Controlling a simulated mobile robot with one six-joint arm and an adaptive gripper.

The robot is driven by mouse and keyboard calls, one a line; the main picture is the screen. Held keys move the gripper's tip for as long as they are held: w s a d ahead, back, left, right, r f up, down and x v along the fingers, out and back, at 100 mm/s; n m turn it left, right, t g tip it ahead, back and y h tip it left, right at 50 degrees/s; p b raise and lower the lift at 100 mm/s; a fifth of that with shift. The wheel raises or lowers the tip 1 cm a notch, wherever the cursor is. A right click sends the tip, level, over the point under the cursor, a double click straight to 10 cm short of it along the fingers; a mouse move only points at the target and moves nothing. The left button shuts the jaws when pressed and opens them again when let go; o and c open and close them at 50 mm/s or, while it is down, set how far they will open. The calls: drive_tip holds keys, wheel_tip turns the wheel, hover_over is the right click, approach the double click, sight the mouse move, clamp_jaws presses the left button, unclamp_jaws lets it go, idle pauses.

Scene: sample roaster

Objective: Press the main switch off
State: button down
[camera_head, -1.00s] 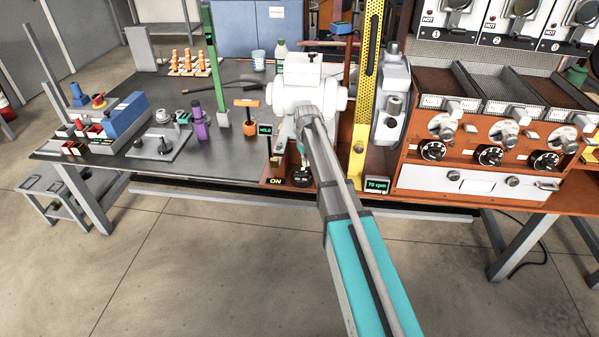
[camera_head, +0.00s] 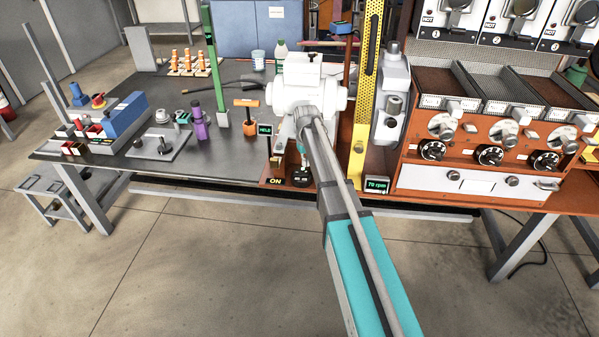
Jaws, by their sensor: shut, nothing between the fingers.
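The main switch (camera_head: 301,178) appears as a small dark block with pale markings, low on the orange-brown panel. A small display (camera_head: 275,181) beside it on the left reads ON. My gripper (camera_head: 303,161) points down just above the switch, mostly hidden behind my own white wrist and arm. Its fingers are shut and hold nothing. I cannot tell whether the fingertips touch the switch.
A display reading HELD (camera_head: 265,129) stands left of my wrist. A yellow perforated post (camera_head: 366,90) and a 70 rpm display (camera_head: 376,184) are close on the right. The roaster drawers (camera_head: 470,182) lie farther right. The floor in front is clear.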

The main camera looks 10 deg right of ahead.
sight(306, 171)
drive_tip(key=shift+f+b, duration=0.65)
idle(0.6)
drive_tip(key=shift+r, duration=0.1)
wheel_tip(306, 171, up, 7)
drive_tip(key=p, duration=0.7)
idle(0.5)
drive_tip(key=s+r+p, duration=0.3)
drive_tip(key=s, duration=0.6)
drive_tip(key=s+r+m+p, duration=0.1)
drive_tip(key=s+r+p, duration=0.2)
drive_tip(key=s, duration=0.7)
drive_tip(key=s+r+m+p, duration=0.1)
drive_tip(key=s+r+p, duration=0.3)
drive_tip(key=s, duration=0.6)
drive_tip(key=shift+s+a, duration=0.2)
drive_tip(key=shift+a, duration=0.25)
drive_tip(key=shift+w+f, duration=0.1)
